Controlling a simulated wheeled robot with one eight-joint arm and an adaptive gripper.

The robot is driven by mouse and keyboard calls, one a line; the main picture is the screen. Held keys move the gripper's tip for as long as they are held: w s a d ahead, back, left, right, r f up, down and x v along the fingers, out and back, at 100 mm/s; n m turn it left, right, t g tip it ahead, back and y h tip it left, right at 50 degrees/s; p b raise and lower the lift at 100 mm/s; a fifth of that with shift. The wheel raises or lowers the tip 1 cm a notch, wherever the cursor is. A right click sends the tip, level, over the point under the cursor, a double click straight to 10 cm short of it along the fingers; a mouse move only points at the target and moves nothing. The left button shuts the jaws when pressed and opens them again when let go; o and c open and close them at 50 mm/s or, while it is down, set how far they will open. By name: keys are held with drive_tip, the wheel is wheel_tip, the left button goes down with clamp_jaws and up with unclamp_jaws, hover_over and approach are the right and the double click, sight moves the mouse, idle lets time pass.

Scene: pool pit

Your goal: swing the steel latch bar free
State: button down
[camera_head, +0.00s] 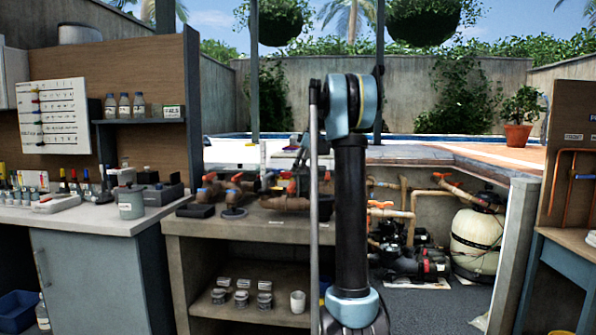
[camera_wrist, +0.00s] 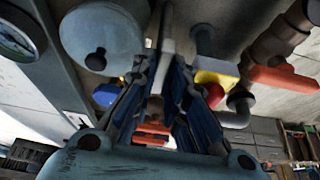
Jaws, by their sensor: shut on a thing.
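In the wrist view my gripper (camera_wrist: 168,62) reaches away from the camera, its two dark blue ribbed fingers close together at the tips. A slim pale grey metal bar (camera_wrist: 168,28) runs up from between the fingertips, and they are shut on it. It looks like the steel latch bar, but its pivot and far end cannot be made out. In the head view my upright arm covers the middle, and I cannot clearly make out the fingertips or the latch bar there.
The head view shows a bench with valves (camera_head: 285,202), a pump (camera_head: 400,255) and a pale filter tank (camera_head: 477,240).

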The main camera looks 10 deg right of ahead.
drive_tip(key=shift+w+d+n, duration=0.1)
drive_tip(key=shift+n, duration=0.2)
idle(0.4)
drive_tip(key=c, duration=1.6)
unclamp_jaws()
drive_tip(key=shift+r, duration=0.15)
drive_tip(key=v, duration=1.1)
drive_tip(key=shift+d+r, duration=0.25)
drive_tip(key=shift+r, duration=0.05)
